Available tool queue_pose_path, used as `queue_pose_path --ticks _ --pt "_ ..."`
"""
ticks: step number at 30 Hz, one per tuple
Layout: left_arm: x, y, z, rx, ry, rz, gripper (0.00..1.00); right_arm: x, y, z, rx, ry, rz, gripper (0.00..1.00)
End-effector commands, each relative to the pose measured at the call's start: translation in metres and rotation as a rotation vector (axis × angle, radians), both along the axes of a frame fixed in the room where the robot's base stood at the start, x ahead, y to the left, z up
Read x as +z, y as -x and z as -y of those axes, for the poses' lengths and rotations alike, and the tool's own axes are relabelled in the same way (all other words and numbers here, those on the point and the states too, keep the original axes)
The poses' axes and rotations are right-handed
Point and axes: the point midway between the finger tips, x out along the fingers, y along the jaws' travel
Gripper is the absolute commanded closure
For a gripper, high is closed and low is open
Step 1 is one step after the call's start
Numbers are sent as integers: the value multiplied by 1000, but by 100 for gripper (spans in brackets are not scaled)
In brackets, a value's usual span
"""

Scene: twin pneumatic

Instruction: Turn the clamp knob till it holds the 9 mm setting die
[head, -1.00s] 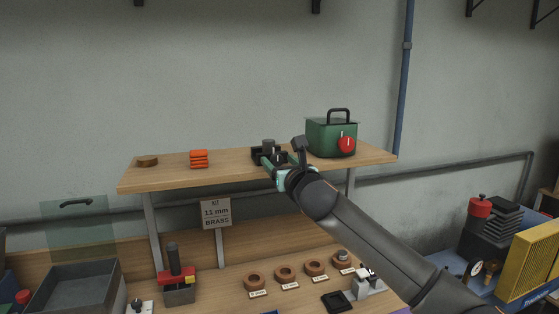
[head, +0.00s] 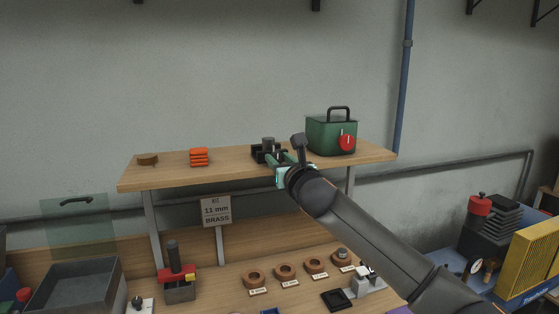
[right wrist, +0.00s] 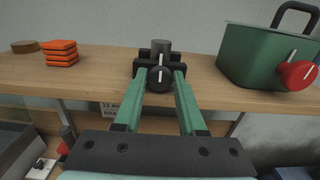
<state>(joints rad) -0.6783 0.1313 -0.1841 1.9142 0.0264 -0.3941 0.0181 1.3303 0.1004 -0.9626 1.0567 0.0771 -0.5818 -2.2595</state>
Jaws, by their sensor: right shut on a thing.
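A small black clamp (head: 258,153) stands near the front edge of the raised wooden shelf, left of the green box. A dark grey cylinder (head: 268,144), which looks like the setting die, stands upright in it; it also shows in the right wrist view (right wrist: 160,46). No size can be read on it. The round black clamp knob (right wrist: 160,79) faces me and bears an upright white mark. My right gripper (right wrist: 160,88) is shut on the knob, its green fingers on either side. In the head view the gripper (head: 277,161) partly hides the clamp. My left gripper is not in view.
On the shelf (head: 220,172) are a green box (head: 325,138) with a red knob, orange stacked pieces (head: 199,157) and a brown disc (head: 147,160). Below, a sign (head: 216,211) reads 11 mm brass. Several brown rings (head: 285,270) stand on the bench.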

Motion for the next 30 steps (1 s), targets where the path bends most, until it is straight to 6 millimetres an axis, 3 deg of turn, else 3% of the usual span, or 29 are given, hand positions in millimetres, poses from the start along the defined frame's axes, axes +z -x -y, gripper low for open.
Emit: queue_pose_path --ticks 8,21,30 --pt "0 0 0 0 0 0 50 0 0 0 0 -20 -7 100" --pt "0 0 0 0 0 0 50 -1 -1 1 -1 -429 -142 100" --pt "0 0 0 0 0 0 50 -1 -1 2 -1 -475 -156 100"
